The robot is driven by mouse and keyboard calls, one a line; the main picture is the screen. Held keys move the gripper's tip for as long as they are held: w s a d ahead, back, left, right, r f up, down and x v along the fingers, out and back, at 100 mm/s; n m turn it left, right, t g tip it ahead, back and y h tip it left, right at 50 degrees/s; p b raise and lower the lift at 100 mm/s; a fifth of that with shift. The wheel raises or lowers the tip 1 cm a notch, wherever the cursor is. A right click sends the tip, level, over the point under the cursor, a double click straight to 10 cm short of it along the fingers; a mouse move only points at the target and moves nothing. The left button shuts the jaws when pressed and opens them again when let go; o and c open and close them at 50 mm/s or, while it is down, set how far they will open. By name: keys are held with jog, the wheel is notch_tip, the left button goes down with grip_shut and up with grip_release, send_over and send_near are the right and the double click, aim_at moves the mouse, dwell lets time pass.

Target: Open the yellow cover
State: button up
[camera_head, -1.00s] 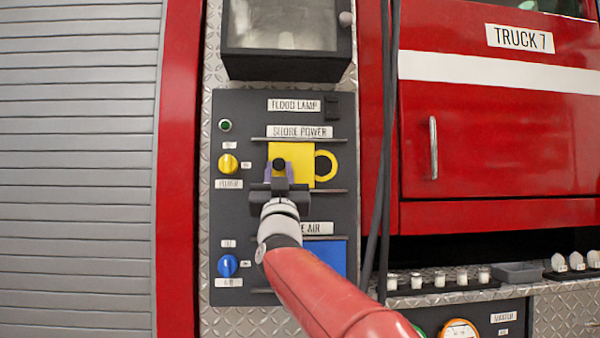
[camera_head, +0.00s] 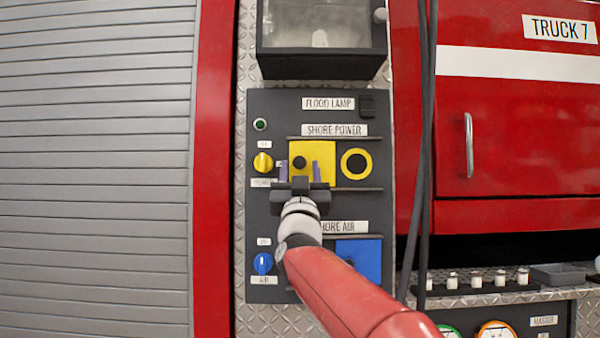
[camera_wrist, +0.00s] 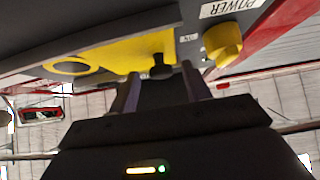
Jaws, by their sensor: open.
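The yellow cover (camera_head: 323,150) is a flat plate between two rails under the SHORE POWER label, with a black knob (camera_head: 299,162) on it. It stands left of the yellow ring socket (camera_head: 346,175), whose whole ring and dark centre show. My gripper (camera_head: 300,172) is in front of the cover's lower part, its purple fingers spread apart on either side of the knob. In the wrist view the knob (camera_wrist: 161,66) is between the open fingertips (camera_wrist: 161,80) with gaps beside it, and the cover (camera_wrist: 125,52) and ring socket (camera_wrist: 72,66) show behind.
A yellow switch (camera_head: 263,164) is close left of the cover. Below are a blue switch (camera_head: 262,263) and a blue cover (camera_head: 362,258), partly behind my arm. Black hanging cables (camera_head: 424,150) run down right of the panel.

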jog(key=b+v, duration=0.3)
jog(key=v, duration=0.4)
jog(key=shift+s+f, duration=0.25)
jog(key=s+d+f+n+g+y, duration=0.1)
jog(key=s+d+f+g, duration=0.2)
jog(key=f, duration=0.5)
jog(key=s+d+f+n+g+y, duration=0.1)
jog(key=s+f+g, duration=0.25)
jog(key=f, duration=0.35)
jog(key=s+d+f+n+g+y, duration=0.1)
jog(key=s+d+f+g, duration=0.15)
jog(key=f+g, duration=0.4)
jog(key=s+d+f+m+g+h, duration=0.1)
jog(key=s+d+f+g, duration=0.3)
jog(key=s+f, duration=0.7)
jog(key=s+d+f+m+g+h, duration=0.2)
jog(key=s+d+f+g, duration=0.2)
jog(key=s+f, duration=0.7)
notch_tip(320, 180, down, 3)
jog(key=shift+s+d+f, duration=0.25)
